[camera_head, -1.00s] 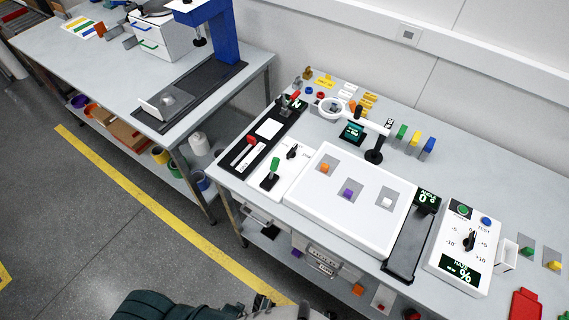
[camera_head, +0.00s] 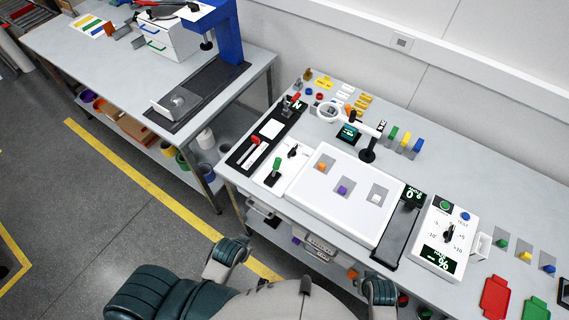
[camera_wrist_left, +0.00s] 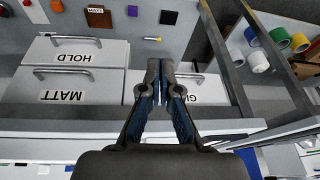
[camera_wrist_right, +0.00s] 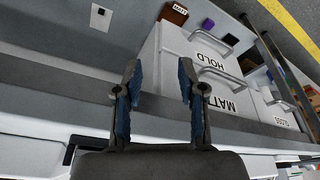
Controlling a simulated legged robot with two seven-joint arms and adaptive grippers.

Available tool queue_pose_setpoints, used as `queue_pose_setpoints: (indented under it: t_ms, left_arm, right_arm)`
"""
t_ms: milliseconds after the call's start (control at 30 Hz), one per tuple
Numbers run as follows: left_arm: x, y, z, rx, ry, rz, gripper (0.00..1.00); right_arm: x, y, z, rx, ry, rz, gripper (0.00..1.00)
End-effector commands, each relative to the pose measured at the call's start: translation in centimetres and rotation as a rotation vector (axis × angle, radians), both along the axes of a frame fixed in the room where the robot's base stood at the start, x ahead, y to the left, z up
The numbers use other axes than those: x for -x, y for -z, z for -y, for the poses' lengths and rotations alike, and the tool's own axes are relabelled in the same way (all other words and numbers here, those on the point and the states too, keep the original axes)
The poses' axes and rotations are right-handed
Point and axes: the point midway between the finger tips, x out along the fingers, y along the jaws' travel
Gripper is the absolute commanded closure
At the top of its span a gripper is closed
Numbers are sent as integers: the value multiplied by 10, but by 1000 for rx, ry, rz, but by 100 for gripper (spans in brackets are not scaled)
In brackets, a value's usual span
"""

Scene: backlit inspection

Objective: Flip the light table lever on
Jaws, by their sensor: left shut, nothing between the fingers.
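The light table (camera_head: 324,213) is a white raised panel on the right-hand bench in the head view. Orange, purple and white blocks sit on grey squares on it. A lever with a green handle (camera_head: 276,164) stands on a white plate at its left end, beside a small black knob (camera_head: 293,152). Which way this lever is set is hard to tell. In the left wrist view, my left gripper (camera_wrist_left: 160,64) is shut and empty in front of drawers under the bench. In the right wrist view, my right gripper (camera_wrist_right: 159,66) is open and empty, also facing the drawers. Both are away from the lever.
A red lever (camera_head: 254,142) stands on a black strip left of the green one. A lamp on a black stand (camera_head: 368,154) rises behind the light table. A dial box (camera_head: 440,236) stands to the right. White drawers (camera_wrist_left: 72,98) sit under the bench.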

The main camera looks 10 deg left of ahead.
Motion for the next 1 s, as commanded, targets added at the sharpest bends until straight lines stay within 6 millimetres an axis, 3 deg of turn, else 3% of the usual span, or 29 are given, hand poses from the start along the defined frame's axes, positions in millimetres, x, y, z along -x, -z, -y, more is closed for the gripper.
queue_pose_setpoints:
  t_ms: [33, 100, 367, 567, 667, 800, 900, 1000]
  left_arm:
    - [-6, -28, 3, -12, 33, 31, 100]
    - [-20, -54, 10, -41, 107, 82, 100]
    - [-61, -77, 31, -152, 323, 206, 100]
    - [-96, -89, 50, -271, 506, 310, 100]
    - [-119, -99, 62, -368, 633, 380, 100]
    - [-156, -116, 81, -569, 857, 495, 100]
    - [-177, -126, 90, -714, 995, 559, 100]
    - [-191, -133, 97, -831, 1098, 601, 100]
  right_arm:
    - [0, -12, 0, 0, 0, 1, 60]
    - [0, -4, -1, 1, 0, -9, 60]
    - [2, 74, -2, 2, -5, -39, 60]
    - [20, 146, 0, 4, -11, -71, 60]
    - [40, 193, 3, 6, -15, -94, 60]
    - [93, 266, 11, 12, -25, -135, 60]
    - [134, 301, 17, 16, -30, -156, 60]
    - [168, 322, 24, 19, -35, -173, 60]
